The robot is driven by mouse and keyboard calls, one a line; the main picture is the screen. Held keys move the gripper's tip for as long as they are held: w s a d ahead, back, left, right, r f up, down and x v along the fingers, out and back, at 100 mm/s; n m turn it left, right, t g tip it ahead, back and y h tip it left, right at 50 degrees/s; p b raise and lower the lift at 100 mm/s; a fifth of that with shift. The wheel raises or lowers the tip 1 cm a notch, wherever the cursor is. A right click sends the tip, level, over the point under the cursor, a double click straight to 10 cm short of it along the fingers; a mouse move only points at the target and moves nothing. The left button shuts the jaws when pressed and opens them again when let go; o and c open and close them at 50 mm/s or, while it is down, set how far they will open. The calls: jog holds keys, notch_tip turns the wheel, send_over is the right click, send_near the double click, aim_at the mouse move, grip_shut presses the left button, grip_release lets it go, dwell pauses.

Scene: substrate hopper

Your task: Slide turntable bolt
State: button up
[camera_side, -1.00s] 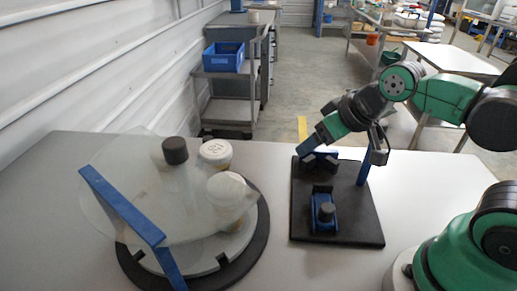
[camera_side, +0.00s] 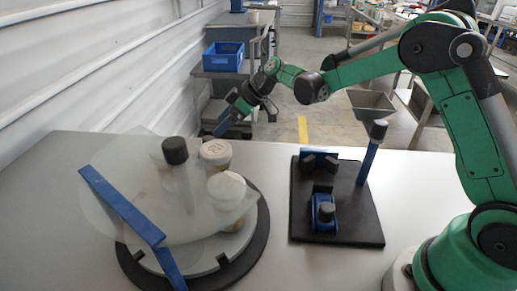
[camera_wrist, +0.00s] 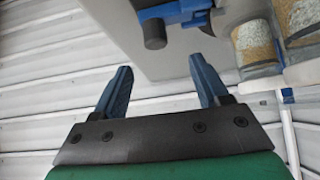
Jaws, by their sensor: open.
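In the wrist view, a blue bracket-like part (camera_wrist: 175,9) with a dark cylindrical knob (camera_wrist: 154,33) is near the top, beyond my fingertips; I cannot tell for sure whether it is the turntable bolt. In the side view, the round turntable (camera_side: 236,247) at left carries white-lidded jars (camera_side: 216,151) under a clear disc (camera_side: 105,165). A dark knob (camera_side: 175,150) stands above the disc. My gripper (camera_side: 220,130) is in the air behind and above the turntable. Its two blue fingers (camera_wrist: 160,88) are apart with nothing between them.
A black plate (camera_side: 352,230) at right holds a blue block with a dark knob (camera_side: 325,211) and a blue post with a dark top (camera_side: 369,155). A blue bar (camera_side: 122,205) crosses the turntable's front left. The corrugated wall (camera_side: 80,70) is close on the left.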

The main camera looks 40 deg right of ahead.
aim_at(207, 138)
jog(key=shift+w+a+f, duration=0.15)
jog(key=shift+w+f, duration=0.3)
jog(key=shift+f, duration=0.25)
jog(key=shift+x, duration=2.65)
grip_shut()
